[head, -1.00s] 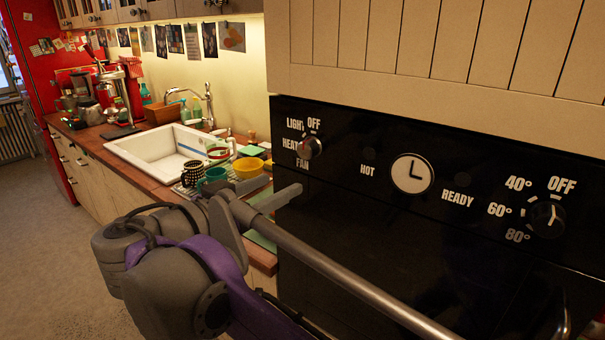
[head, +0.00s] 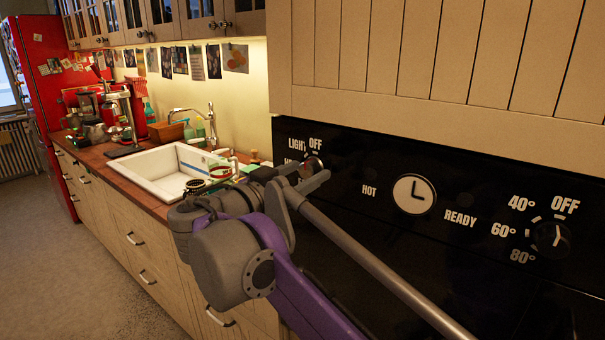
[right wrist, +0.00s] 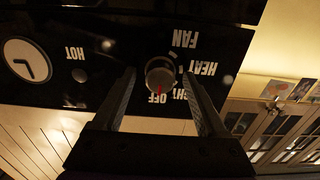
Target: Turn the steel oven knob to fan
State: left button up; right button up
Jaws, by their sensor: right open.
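The steel oven knob (head: 314,164) sits on the black control panel (head: 400,240), with labels for off, light, heat and fan around it. In the right wrist view the knob (right wrist: 160,74) appears upside down and its red mark points at OFF. My right gripper (head: 311,178) is at the knob in the head view and partly covers it and the lower labels. In the right wrist view my right gripper (right wrist: 159,80) is open, with one finger on each side of the knob and dark gaps between. Contact is not visible. My left gripper is out of view.
A clock dial (head: 414,195) and a temperature knob (head: 550,237) are on the panel to the right. A wooden counter with a white sink (head: 165,172) and dishes lies to the left. The floor (head: 60,250) at the left is clear.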

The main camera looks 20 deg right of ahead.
grip_shut()
dwell(0.3)
